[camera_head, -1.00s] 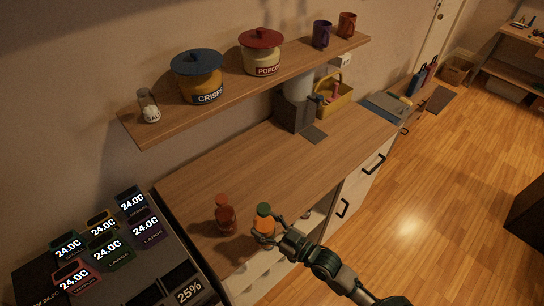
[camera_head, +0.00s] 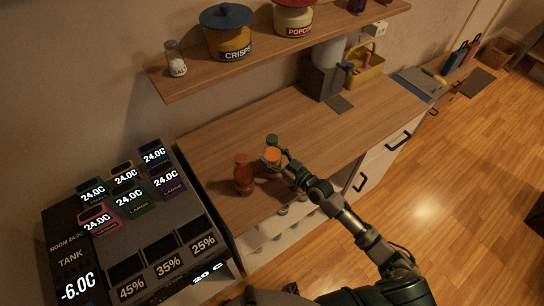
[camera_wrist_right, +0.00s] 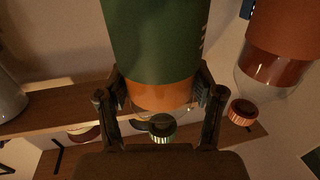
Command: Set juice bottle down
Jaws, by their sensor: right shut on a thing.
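The juice bottle (camera_head: 272,157), orange with a green cap, is over the near end of the wooden counter (camera_head: 300,128). My right gripper (camera_head: 283,164) is shut on it, with the arm coming in from the lower right. I cannot tell if its base touches the counter. The right wrist view shows the bottle's green label (camera_wrist_right: 155,40) large between the fingers, with orange juice and the green cap below. A second, red-brown bottle (camera_head: 243,178) with an orange cap stands on the counter just left of it. It also shows at the right of the wrist view (camera_wrist_right: 275,65). My left gripper is out of view.
A dark machine (camera_head: 150,245) with lit displays stands at the left. A shelf (camera_head: 285,50) with jars and a salt shaker (camera_head: 177,65) hangs above the counter. A grey appliance (camera_head: 322,77) and yellow basket (camera_head: 366,72) stand farther back. The middle of the counter is clear.

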